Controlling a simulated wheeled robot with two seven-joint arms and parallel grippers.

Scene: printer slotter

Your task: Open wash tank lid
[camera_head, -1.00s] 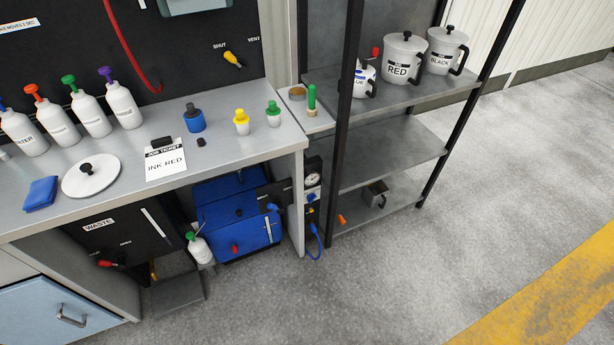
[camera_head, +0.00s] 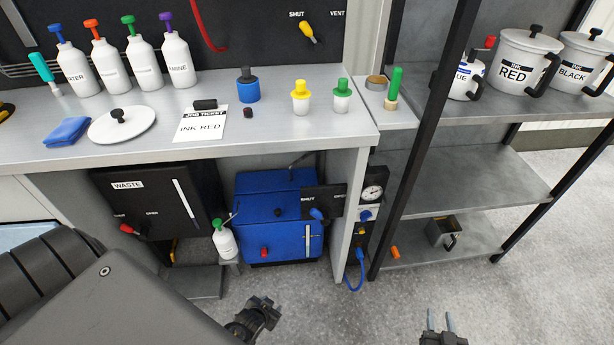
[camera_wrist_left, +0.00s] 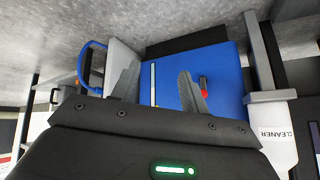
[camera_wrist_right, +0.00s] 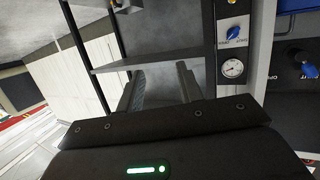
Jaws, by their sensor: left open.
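The blue tank (camera_head: 255,238) stands on the floor under the bench, with a small black knob on it and a red knob low on its front. Its lid appears closed. It also shows in the left wrist view (camera_wrist_left: 220,75), ahead of the fingers. A black SHUT panel with a blue knob (camera_head: 318,214) covers its upper right. My left gripper (camera_head: 268,308) is in front of and below the tank, apart from it; its fingers stand apart (camera_wrist_left: 158,85), empty. My right gripper (camera_head: 440,322) is low at right, open and empty, facing the shelf side.
A black WASTE box (camera_head: 150,205) and a white cleaner bottle (camera_head: 224,240) stand left of the tank. The bench leg (camera_head: 345,215), gauge panel (camera_head: 372,193) and shelf rack (camera_head: 480,175) are on the right. Floor in front is clear.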

